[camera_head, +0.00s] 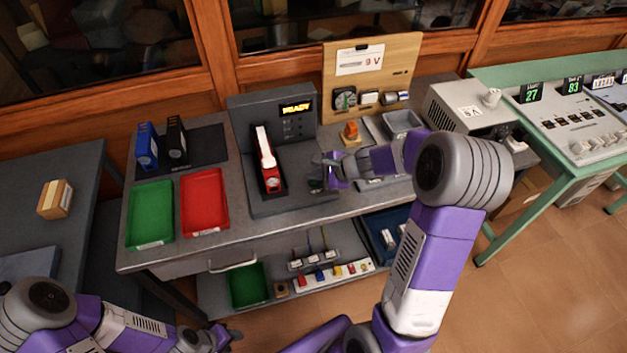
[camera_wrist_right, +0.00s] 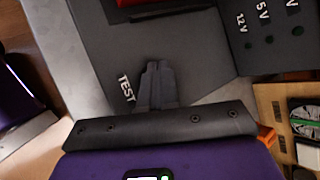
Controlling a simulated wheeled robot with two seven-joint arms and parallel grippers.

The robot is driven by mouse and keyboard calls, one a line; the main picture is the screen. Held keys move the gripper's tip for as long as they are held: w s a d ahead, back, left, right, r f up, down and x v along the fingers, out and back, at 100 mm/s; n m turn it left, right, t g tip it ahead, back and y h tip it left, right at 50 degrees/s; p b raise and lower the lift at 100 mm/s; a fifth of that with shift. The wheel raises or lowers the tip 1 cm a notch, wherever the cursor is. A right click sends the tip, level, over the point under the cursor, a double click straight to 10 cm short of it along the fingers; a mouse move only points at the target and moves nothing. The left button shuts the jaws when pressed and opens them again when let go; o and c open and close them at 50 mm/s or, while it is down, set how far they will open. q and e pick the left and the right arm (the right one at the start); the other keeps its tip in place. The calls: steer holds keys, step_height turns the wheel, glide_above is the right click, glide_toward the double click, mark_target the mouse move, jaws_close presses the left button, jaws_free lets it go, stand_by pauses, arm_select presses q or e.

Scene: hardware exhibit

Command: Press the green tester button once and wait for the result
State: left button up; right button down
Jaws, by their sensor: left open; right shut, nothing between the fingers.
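The grey tester (camera_head: 243,125) stands on the bench, and its display (camera_head: 296,108) reads READY. A red and white device (camera_head: 266,160) sits in its slot. The tester's base also fills much of the right wrist view (camera_wrist_right: 200,50), with the printed word TEST (camera_wrist_right: 126,88) beside my fingers. My right gripper (camera_head: 320,181) is shut and empty, low over the front right of the base; its fingers show in the right wrist view (camera_wrist_right: 157,68). The green button is not clearly visible, apparently hidden by the fingers; contact cannot be told. My left gripper (camera_head: 222,337) is open and empty, low in front of the bench.
A green tray (camera_head: 151,214) and a red tray (camera_head: 204,201) lie left of the tester. Blue and black units (camera_head: 147,146) stand behind them. A wooden board (camera_head: 372,68) with parts rises behind right. A grey box (camera_head: 470,105) stands farther right.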

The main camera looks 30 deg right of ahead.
mark_target(316, 182)
steer(key=shift+f, duration=0.25)
stand_by(0.5)
steer(key=shift+r+p, duration=0.5)
steer(key=shift+r, duration=0.35)
step_height(316, 182, up, 5)
steer(key=p, duration=0.4)
steer(key=shift+r, duration=0.1)
stand_by(0.6)
